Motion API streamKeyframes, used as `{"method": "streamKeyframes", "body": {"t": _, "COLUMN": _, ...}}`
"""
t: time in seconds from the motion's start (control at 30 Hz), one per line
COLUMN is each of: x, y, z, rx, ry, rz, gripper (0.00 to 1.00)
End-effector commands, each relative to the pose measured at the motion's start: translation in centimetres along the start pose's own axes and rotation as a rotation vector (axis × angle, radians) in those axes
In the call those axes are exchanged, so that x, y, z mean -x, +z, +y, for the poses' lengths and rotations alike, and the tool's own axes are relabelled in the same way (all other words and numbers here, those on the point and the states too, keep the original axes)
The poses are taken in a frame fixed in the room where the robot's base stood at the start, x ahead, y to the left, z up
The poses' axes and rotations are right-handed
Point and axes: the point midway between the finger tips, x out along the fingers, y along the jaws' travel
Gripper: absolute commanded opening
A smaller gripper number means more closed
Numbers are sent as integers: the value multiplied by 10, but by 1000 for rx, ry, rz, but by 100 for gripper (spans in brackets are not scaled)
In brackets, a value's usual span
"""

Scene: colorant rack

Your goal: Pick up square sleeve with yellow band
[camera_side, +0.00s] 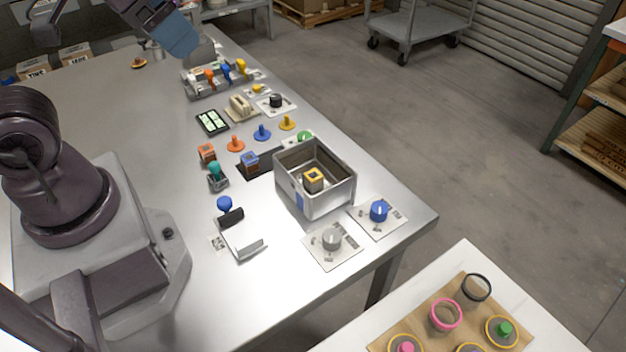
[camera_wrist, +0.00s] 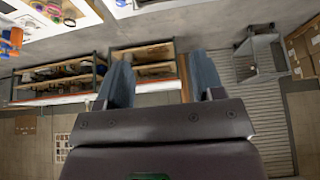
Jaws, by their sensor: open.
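The square sleeve with the yellow band (camera_side: 314,184) stands inside the grey metal bin (camera_side: 334,202) on the table in the side view. Its yellow square rim faces up around a dark opening. The bin walls hide part of its lower sides. My gripper (camera_side: 181,42) is high at the top of the side view, far from the sleeve and above the far part of the table. In the wrist view my gripper (camera_wrist: 161,65) has its two blue fingers spread apart with nothing between them. The sleeve does not show in the wrist view.
A blue-banded sleeve (camera_side: 250,162) and an orange-banded sleeve (camera_side: 207,152) stand left of the bin. Knob plates (camera_side: 318,257) lie in front and right of it. A rack with coloured items (camera_side: 205,88) stands farther back. The table's left side is mostly clear.

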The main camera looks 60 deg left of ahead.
Motion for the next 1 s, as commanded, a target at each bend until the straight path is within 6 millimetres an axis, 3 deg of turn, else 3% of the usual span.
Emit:
{"method": "streamKeyframes", "body": {"t": 0.17, "x": -9, "y": 2, "z": 0, "rx": 1, "ry": -2, "rz": -46, "gripper": 62}}
{"method": "streamKeyframes", "body": {"t": 0.37, "x": -49, "y": -5, "z": 1, "rx": -45, "ry": -22, "rz": -233, "gripper": 62}}
{"method": "streamKeyframes", "body": {"t": 0.67, "x": -138, "y": -30, "z": 7, "rx": -443, "ry": 10, "rz": -476, "gripper": 62}}
{"method": "streamKeyframes", "body": {"t": 1.0, "x": -251, "y": -40, "z": 25, "rx": -1099, "ry": 217, "rz": -581, "gripper": 62}}
